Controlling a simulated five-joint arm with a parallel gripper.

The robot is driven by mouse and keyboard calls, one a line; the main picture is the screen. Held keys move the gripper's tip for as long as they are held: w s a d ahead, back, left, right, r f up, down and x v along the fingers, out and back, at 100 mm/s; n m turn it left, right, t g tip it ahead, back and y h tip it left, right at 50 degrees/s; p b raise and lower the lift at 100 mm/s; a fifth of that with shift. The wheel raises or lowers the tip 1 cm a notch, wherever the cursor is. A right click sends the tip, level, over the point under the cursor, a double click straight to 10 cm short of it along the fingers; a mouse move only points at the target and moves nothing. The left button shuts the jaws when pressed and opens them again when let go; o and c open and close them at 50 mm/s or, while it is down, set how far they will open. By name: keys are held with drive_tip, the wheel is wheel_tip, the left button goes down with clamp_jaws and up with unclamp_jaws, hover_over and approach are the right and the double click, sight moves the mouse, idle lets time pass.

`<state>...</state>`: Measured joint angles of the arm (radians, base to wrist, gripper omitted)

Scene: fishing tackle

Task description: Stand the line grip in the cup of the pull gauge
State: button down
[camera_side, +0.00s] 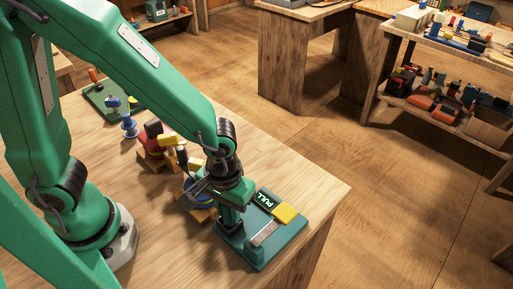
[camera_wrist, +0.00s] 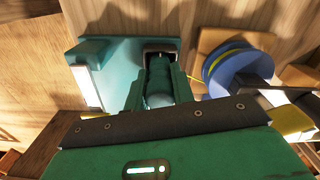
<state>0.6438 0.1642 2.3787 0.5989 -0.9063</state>
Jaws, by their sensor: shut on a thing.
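The pull gauge (camera_side: 290,238) is a teal base at the table's right corner, with a "PULL" display, a yellow block and a pale scale strip. It also shows in the wrist view (camera_wrist: 112,52). My gripper (camera_side: 231,214) is over the gauge's left end, pointing down. In the wrist view its two fingers (camera_wrist: 160,92) are shut on the line grip (camera_wrist: 158,82), a dark green rounded piece. The grip's far end lines up with the dark square mouth of the cup (camera_wrist: 160,45). I cannot tell whether it rests on the cup's floor; my gripper hides most of it in the side view.
A blue spool (camera_wrist: 238,72) on a wooden block stands close to my gripper's right in the wrist view. Wooden stands with red and yellow pieces (camera_side: 155,145), a blue knobbed piece (camera_side: 129,125) and a green board (camera_side: 100,97) lie farther back. The table's edge is just beyond the gauge.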

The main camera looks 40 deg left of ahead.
drive_tip(key=shift+f, duration=0.1)
drive_tip(key=c, duration=1.1)
unclamp_jaws()
drive_tip(key=shift+r, duration=3.95)
drive_tip(key=a+r+t, duration=0.1)
drive_tip(key=a+r, duration=0.1)
drive_tip(key=a, duration=0.1)
drive_tip(key=w+a+r+m+t, duration=0.1)
drive_tip(key=a+r, duration=0.2)
drive_tip(key=a+r+h, duration=0.1)
drive_tip(key=a+r, duration=0.1)
drive_tip(key=a, duration=0.2)
drive_tip(key=shift+w+r+t, duration=0.15)
drive_tip(key=shift+w+t, duration=0.05)
drive_tip(key=shift+t, duration=0.2)
drive_tip(key=s+a+r+m+t+y, duration=0.1)
drive_tip(key=s+a+r+m+t, duration=0.1)
drive_tip(key=a, duration=0.6)
wheel_tip(320, 180, up, 2)
drive_tip(key=shift+s+r+t, duration=0.2)
drive_tip(key=shift+s+t, duration=0.2)
drive_tip(key=shift+s, duration=0.1)
